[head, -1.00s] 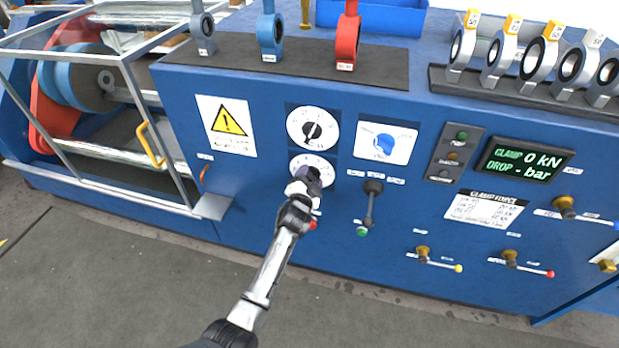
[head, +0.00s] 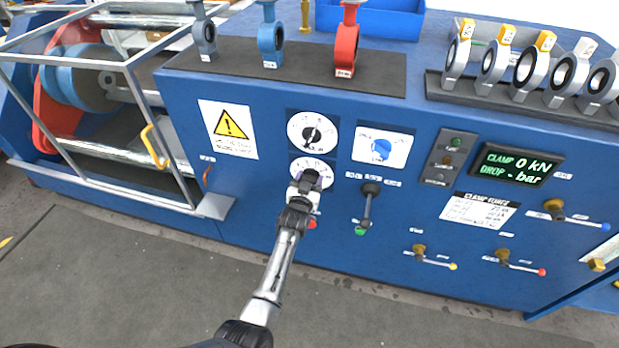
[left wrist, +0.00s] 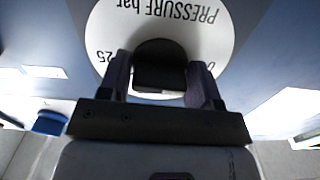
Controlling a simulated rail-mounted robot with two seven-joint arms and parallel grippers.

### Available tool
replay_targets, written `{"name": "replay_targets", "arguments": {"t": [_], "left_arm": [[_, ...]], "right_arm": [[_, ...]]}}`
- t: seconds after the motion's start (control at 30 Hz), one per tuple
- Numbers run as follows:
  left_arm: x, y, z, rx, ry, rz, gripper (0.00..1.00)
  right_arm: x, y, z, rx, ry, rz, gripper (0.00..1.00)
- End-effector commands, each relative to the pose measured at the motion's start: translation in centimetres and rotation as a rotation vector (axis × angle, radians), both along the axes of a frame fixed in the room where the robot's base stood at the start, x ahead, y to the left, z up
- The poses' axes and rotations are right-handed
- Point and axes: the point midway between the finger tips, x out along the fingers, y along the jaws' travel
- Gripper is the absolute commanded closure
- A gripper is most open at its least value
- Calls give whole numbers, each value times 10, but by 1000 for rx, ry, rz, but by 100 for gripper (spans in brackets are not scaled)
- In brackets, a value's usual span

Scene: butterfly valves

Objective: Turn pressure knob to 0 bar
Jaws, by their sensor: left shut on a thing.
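The pressure dial is a white disc (left wrist: 205,45) printed "PRESSURE bar", upside down in the left wrist view, with "25" at its left and part of a "0" at its right. Its black knob (left wrist: 160,64) sits between the two fingers of my left gripper (left wrist: 160,85), which is shut on it. In the head view the same dial (head: 312,167) is the lower of two on the blue panel, and my left gripper (head: 305,180) covers its knob and lower part. The knob's pointer is hidden. My right gripper is not in view.
Another white dial (head: 312,132) with a black knob is just above. A black lever (head: 369,198) stands to the right, and a red button (head: 311,224) is just below the gripper. A display (head: 517,165) reads "CLAMP 0 kN, DROP - bar". A metal cage frame (head: 130,90) stands at the left.

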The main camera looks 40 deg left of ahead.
Motion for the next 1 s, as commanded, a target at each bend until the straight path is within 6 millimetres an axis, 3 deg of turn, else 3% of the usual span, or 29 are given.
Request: {"name": "replay_targets", "arguments": {"t": [0.73,0.77,0.93,1.0], "left_arm": [[0,0,2,-71,-36,0,66],[0,0,2,-71,-36,0,41],[0,0,1,-70,-34,0,25],[0,0,1,-70,-33,0,23]], "right_arm": [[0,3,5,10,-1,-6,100],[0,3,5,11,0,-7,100],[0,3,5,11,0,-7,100],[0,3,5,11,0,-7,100]]}}
